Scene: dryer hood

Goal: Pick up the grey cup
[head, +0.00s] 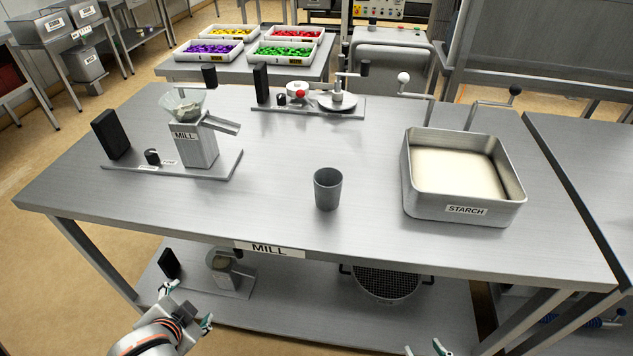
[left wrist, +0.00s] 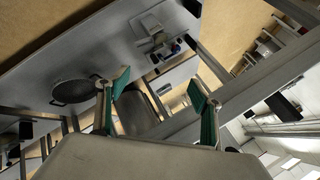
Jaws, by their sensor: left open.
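The grey cup (head: 327,188) stands upright on the steel table marked MILL (head: 290,215), near its front edge. My left gripper (head: 187,305) is open and empty in front of the table, low and to the left of the cup, apart from it. In the left wrist view its two green-padded fingers (left wrist: 160,90) are spread; I cannot make out the cup there. Only the tips of my right gripper (head: 425,348) show at the bottom edge of the head view. They are apart, well below and to the right of the cup.
A mill (head: 196,148) stands left of the cup, and a starch tray (head: 465,210) right of it. Another cranked device (head: 315,103) sits behind. The tabletop around the cup is clear. A lower shelf (head: 300,310) holds a sieve (head: 385,283) and another device (head: 225,270).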

